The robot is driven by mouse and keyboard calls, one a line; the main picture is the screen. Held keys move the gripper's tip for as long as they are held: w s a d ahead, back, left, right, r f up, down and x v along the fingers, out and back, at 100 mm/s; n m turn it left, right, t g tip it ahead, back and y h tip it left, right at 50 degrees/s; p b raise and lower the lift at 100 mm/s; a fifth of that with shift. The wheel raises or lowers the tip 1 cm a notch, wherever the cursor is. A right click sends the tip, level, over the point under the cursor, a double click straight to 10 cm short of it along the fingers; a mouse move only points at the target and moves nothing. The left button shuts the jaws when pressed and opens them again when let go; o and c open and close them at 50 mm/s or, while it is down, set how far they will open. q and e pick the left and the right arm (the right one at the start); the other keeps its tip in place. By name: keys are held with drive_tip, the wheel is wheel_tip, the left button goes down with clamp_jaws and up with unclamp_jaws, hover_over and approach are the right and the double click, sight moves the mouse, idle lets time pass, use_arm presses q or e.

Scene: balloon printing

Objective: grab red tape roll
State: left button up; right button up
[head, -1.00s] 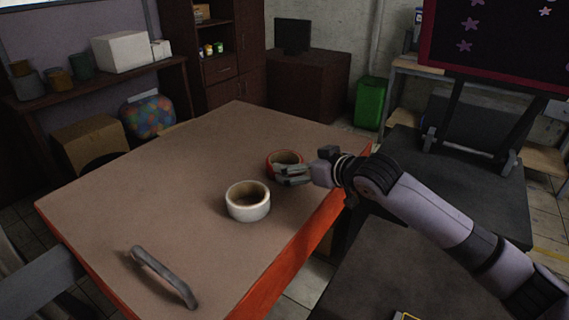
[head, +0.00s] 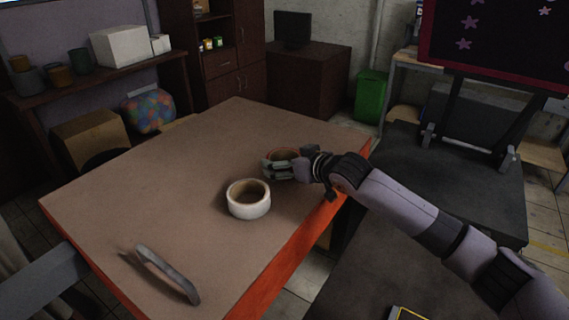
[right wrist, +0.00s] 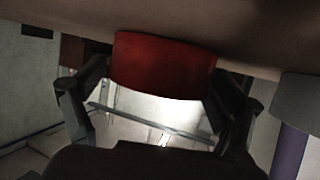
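The red tape roll (head: 283,153) stands on the brown table near its right edge. It is partly hidden behind my right gripper in the head view. My right gripper (head: 266,169) is low over the table at the roll. In the right wrist view, the red roll (right wrist: 165,66) lies between the two spread fingers of the right gripper (right wrist: 163,78), one on each side. The fingers look open around it; whether they touch it is hard to tell.
A white tape roll (head: 248,199) stands on the table (head: 180,165), just left of and nearer than my right gripper. The table's far left area is clear. A dark surface (head: 385,245) lies to the right.

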drive_tip(key=c, duration=0.9)
drive_tip(key=shift+r, duration=0.1)
